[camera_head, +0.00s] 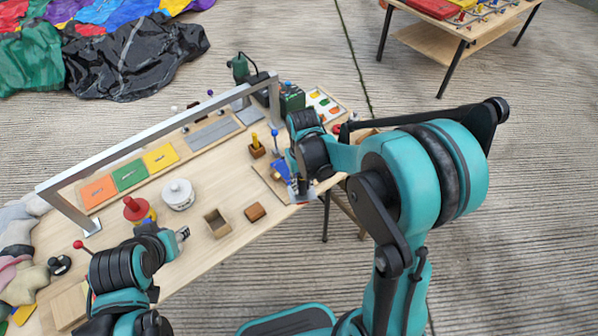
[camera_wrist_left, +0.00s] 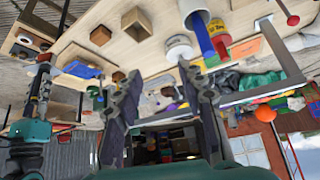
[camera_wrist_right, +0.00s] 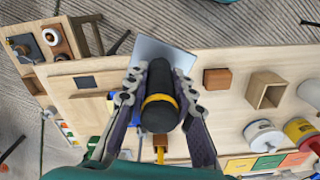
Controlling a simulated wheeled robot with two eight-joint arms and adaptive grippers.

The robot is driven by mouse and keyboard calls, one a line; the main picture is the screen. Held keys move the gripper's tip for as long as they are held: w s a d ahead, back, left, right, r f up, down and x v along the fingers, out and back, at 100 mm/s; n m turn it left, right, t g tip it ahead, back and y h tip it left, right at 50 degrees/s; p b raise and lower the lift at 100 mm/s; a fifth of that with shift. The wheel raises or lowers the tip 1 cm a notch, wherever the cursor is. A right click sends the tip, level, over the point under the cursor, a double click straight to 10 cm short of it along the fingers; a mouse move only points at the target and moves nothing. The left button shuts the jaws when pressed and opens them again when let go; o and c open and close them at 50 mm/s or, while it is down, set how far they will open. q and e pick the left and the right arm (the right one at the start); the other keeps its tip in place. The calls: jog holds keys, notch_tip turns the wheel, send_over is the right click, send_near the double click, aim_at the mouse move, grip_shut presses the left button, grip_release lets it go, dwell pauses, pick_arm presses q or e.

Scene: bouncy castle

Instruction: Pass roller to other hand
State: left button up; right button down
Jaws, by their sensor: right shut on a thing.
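My right gripper (camera_head: 303,190) is shut on the roller (camera_wrist_right: 160,95) above the table's front edge. In the right wrist view the roller has a black handle with a yellow band, and a flat pale grey part (camera_wrist_right: 150,48) shows beyond it. In the head view my own gripper and arm hide most of the roller. My left gripper (camera_head: 182,234) is over the front left of the table, well apart from the right one. In the left wrist view its fingers (camera_wrist_left: 160,45) are spread with nothing between them.
The wooden table (camera_head: 185,262) carries an open wooden box (camera_head: 216,223), a brown block (camera_head: 255,212), a white pot (camera_head: 178,194) and a red-and-yellow object (camera_head: 138,209). A grey metal frame (camera_head: 160,130) spans the back. Open floor lies in front of the table.

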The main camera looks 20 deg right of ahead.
pick_arm(q)
jog(key=shift+o, duration=1.1)
jog(key=w+d+r+m+g+h, duration=0.2)
jog(key=w+d+r+m+h, duration=0.5)
jog(key=w+d+r+m, duration=0.65)
jog(key=w+d+f+n, duration=0.2)
jog(key=w+d+f, duration=0.3)
jog(key=d, duration=0.5)
jog(key=shift+w+f, duration=0.2)
jog(key=shift+w, duration=0.55)
pick_arm(e)
jog(key=w+a+r+n, duration=0.2)
jog(key=a+r, duration=0.1)
jog(key=r, duration=0.4)
jog(key=w+a+r+n, duration=0.2)
jog(key=w+a+r, duration=0.1)
jog(key=r, duration=0.4)
jog(key=w+a+r+n, duration=0.2)
jog(key=w+a+r, duration=0.1)
jog(key=r, duration=0.3)
jog(key=shift+w+a+r, duration=0.15)
jog(key=shift+a+r, duration=0.25)
jog(key=shift+a, duration=0.3)
pick_arm(q)
jog(key=shift+n, duration=0.25)
